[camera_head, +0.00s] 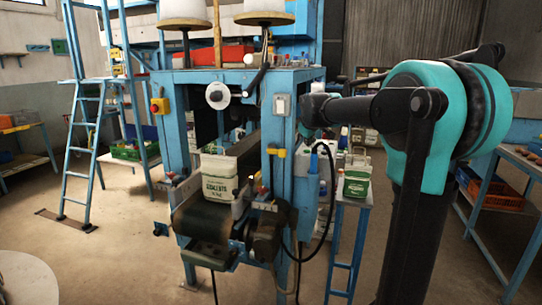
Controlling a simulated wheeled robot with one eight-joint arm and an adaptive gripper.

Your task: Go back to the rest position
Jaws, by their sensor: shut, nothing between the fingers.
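My arm (430,120) reaches in from the right, with a large teal joint and a dark link running left to a dark end joint (312,110) in front of the blue machine's right side. I cannot make out the fingers of my gripper. A white sack with green print (219,187) stands upright on the dark conveyor belt (203,218) of the machine. A second green and white sack (357,184) stands on a blue-legged stand (345,215) right of the machine. My arm's end appears apart from both sacks.
The blue sewing machine frame (172,130) fills the middle, with thread cones (185,10) on top. A blue ladder (85,140) stands left. A table with an orange crate (490,190) is at the right. A dark cable hangs beside the stand. Floor is open at front left.

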